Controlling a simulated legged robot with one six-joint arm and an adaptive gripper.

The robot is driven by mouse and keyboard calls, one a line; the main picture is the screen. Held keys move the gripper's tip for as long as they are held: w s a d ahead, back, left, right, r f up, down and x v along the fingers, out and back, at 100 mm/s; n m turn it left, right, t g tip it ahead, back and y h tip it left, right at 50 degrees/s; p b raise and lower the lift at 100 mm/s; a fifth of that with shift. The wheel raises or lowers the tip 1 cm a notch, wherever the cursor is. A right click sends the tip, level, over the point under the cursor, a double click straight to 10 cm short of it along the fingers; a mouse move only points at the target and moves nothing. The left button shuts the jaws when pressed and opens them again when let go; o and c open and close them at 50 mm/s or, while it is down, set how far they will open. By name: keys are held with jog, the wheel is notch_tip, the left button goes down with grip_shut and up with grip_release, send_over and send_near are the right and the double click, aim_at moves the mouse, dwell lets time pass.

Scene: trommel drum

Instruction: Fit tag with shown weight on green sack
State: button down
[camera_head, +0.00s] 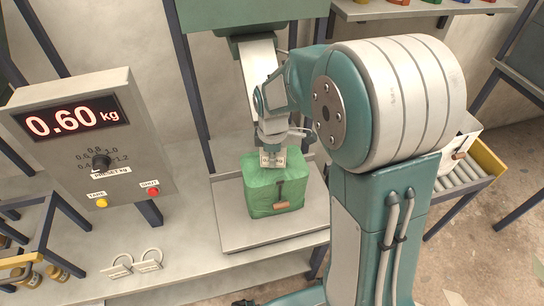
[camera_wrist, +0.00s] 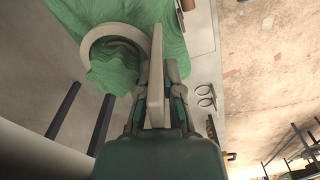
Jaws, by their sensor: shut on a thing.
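The green sack (camera_head: 273,195) stands upright on the scale platform (camera_head: 235,236) below the filling spout, with a small brown patch on its front. My gripper (camera_head: 270,146) is just above the sack top, shut on a pale tag (camera_head: 272,159). In the wrist view the tag (camera_wrist: 157,75) is edge-on between the fingers (camera_wrist: 155,98), and its white ring (camera_wrist: 92,42) lies at the top of the green sack (camera_wrist: 115,15). Bunched green cloth covers the ring's lower part; I cannot tell if it encircles the neck. The display (camera_head: 72,120) reads 0.60 kg. The held tag's marking is unreadable.
Two more ringed tags (camera_head: 118,270) (camera_head: 148,265) lie on the bench left of the platform. The control panel (camera_head: 110,160) with dial and buttons stands at left. Dark frame posts flank the platform. A roller conveyor (camera_head: 465,175) is at right.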

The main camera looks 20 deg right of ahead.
dwell(0.3)
jog(key=c, duration=0.7)
grip_release()
jog(key=shift+r, duration=0.1)
notch_tip(320, 180, up, 12)
jog(key=shift+a+f, duration=0.1)
jog(key=shift+s+d+r+m+t, duration=0.25)
jog(key=shift+s+r+m+t, duration=0.6)
jog(key=shift+s+m, duration=2)
jog(key=shift+s+d+r+m+t, duration=0.2)
jog(key=shift+s+r+m+t, duration=0.6)
jog(key=shift+s+m, duration=2)
jog(key=shift+s+d+r+m+t, duration=0.4)
jog(key=shift+s+m+t, duration=0.95)
jog(key=shift+s, duration=2.75)
jog(key=shift+a+r, duration=0.1)
jog(key=shift+a, duration=0.05)
